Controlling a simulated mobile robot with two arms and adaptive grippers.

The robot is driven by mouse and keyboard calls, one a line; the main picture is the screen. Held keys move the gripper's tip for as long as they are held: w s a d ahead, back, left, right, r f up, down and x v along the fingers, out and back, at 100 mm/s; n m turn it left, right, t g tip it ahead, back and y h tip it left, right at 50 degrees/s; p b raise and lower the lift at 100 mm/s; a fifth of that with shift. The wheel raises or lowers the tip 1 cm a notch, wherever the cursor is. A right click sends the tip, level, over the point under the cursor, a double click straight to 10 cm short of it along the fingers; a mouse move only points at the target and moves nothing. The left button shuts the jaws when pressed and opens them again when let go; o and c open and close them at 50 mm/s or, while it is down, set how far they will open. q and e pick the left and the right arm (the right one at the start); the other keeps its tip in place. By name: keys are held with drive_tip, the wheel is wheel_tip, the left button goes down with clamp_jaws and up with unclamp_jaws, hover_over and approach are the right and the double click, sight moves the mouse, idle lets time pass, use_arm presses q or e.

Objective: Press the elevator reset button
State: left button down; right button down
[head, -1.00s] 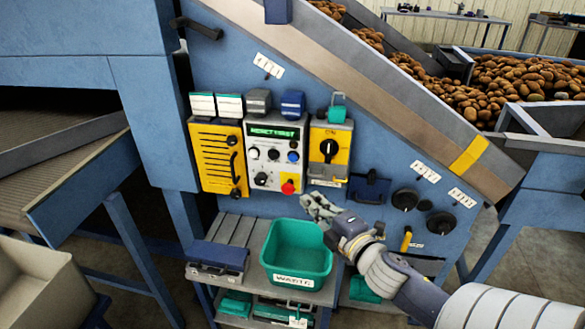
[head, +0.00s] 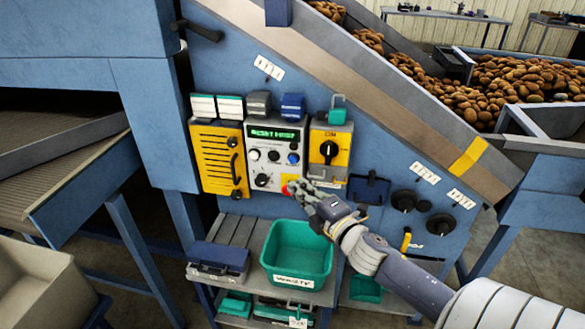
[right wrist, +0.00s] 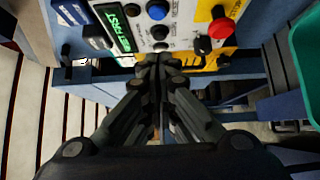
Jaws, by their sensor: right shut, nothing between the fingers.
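The grey control panel (head: 276,135) carries a green-lit display (head: 273,134) that reads like "RESET FIRST". Below it are a white button (head: 253,155), a dark button (head: 273,155), a blue button (head: 293,158), a black knob (head: 262,180) and a red mushroom button (head: 286,188). I cannot read which is the elevator reset. My right gripper (head: 300,187) is shut and empty at the panel's lower right, beside the red button in the head view. In the right wrist view, its closed tips (right wrist: 160,62) point at the panel, with the red button (right wrist: 222,28) to their right. Contact is unclear. My left gripper is out of view.
A yellow panel with a black rotary switch (head: 329,149) is right of the control panel; a yellow slotted box (head: 213,150) is left. A teal bin (head: 272,267) stands on a grey shelf below. Potatoes (head: 525,77) lie at the back right.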

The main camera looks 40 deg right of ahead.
sight(293, 159)
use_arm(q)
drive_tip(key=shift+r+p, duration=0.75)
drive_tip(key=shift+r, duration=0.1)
use_arm(e)
drive_tip(key=w+d, duration=0.3)
drive_tip(key=w, duration=0.4)
drive_tip(key=shift+w+d, duration=0.2)
drive_tip(key=shift+w, duration=0.1)
